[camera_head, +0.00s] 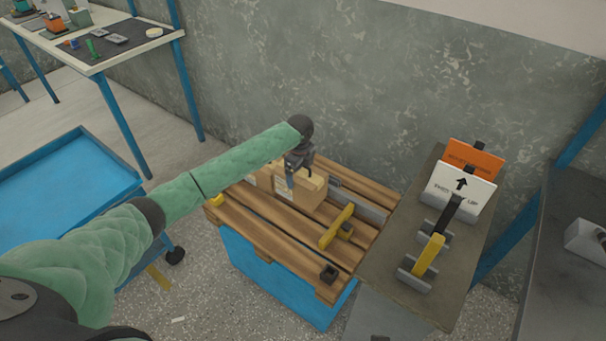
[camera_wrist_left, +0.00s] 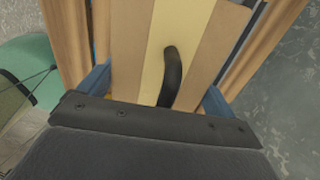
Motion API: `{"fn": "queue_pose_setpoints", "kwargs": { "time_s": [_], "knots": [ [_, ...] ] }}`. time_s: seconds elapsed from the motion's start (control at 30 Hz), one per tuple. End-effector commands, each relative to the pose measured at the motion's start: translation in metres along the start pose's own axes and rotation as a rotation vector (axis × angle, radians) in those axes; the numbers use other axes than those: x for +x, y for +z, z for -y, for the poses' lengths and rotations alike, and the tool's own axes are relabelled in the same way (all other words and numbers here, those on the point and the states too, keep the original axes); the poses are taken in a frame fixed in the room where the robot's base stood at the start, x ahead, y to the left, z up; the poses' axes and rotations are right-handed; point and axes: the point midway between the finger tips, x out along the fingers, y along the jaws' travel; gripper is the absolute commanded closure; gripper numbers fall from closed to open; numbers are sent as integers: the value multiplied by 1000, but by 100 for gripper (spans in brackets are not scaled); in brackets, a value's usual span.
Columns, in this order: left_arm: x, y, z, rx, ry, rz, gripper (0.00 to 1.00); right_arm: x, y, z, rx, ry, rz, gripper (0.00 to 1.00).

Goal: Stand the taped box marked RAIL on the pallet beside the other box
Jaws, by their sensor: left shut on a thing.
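My left gripper (camera_head: 290,174) is over the wooden pallet (camera_head: 262,215), shut on a brown cardboard box (camera_head: 303,191). The box has a pale label on its near side, too small to read. In the left wrist view the box top (camera_wrist_left: 128,50) shows a pale tape strip and a black curved handle (camera_wrist_left: 171,75), with a blue finger on each side. The held box is upright, at or just above the slats; I cannot tell which. A second box (camera_head: 252,178) stands to its left, mostly hidden by my arm. My right gripper is not in view.
A grey-brown stand (camera_head: 385,262) with orange and white sign boards (camera_head: 459,188) is at right. The wall is behind; a blue cart (camera_head: 70,185) is at left.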

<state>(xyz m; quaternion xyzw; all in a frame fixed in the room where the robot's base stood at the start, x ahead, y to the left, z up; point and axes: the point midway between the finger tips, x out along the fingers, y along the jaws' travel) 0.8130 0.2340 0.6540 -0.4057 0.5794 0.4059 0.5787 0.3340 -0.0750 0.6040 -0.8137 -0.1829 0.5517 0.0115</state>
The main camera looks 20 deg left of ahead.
Motion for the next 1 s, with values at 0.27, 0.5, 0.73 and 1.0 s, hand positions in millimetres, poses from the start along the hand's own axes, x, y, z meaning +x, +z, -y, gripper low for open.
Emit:
{"fn": "queue_pose_setpoints", "kwargs": {
  "time_s": [0.27,0.5,0.73,1.0],
  "knots": [
    [15,0,1,-1,-2,1,80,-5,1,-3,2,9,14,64],
    [37,0,1,0,-3,0,80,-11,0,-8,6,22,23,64],
    [37,0,1,0,-3,0,80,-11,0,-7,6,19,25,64],
    [42,0,0,0,0,0,0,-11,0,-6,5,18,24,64]
  ]
}}
